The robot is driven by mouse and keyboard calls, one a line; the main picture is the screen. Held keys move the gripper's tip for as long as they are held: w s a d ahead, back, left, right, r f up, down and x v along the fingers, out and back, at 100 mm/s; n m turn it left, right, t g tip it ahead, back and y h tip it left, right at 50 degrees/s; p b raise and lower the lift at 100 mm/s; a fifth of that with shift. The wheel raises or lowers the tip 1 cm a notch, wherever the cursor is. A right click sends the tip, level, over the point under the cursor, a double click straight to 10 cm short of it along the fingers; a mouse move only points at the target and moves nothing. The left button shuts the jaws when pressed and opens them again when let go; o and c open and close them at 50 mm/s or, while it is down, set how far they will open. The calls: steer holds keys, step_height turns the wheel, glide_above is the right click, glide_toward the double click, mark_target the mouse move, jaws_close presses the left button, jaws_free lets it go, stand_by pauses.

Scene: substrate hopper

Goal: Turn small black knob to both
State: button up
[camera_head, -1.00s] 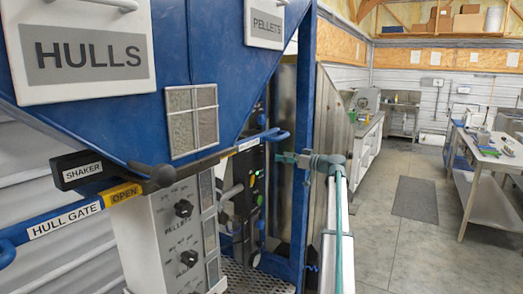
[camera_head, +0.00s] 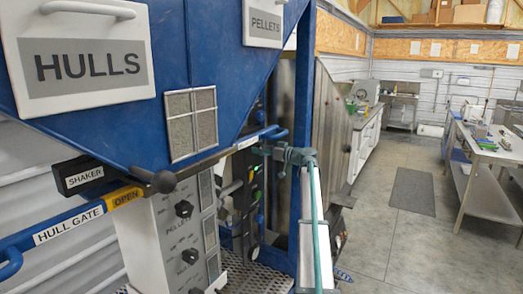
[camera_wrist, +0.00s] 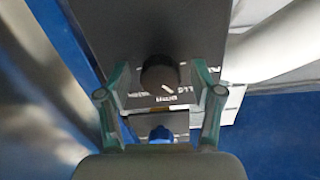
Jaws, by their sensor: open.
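The small black knob (camera_wrist: 158,73) is round with a white pointer line and sits on a dark panel (camera_wrist: 112,30) in the wrist view. The pointer slants. Small white lettering beside it appears upside down and is hard to read. My gripper (camera_wrist: 156,92) is open, with one teal finger on each side of the knob and gaps between fingers and knob. In the head view my gripper (camera_head: 268,151) reaches from the right to a narrow dark control panel; I cannot make out the small knob there.
A blue knob (camera_wrist: 161,134) lies below the black one, close to my gripper. A white panel with larger black dials (camera_head: 183,209) stands left. The hull gate bar (camera_head: 68,222) and blue hopper (camera_head: 130,130) are nearby. Open floor (camera_head: 385,245) lies right.

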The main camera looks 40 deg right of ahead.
steer(key=c, duration=1.1)
steer(key=shift+c, duration=0.2)
steer(key=shift+m+b, duration=0.3)
steer(key=shift+b, duration=0.1)
steer(key=m+b, duration=0.2)
steer(key=shift+f+m, duration=0.1)
steer(key=shift+m, duration=0.2)
steer(key=shift+m+b, duration=0.55)
steer(key=shift+m, duration=1.75)
steer(key=o, duration=1.1)
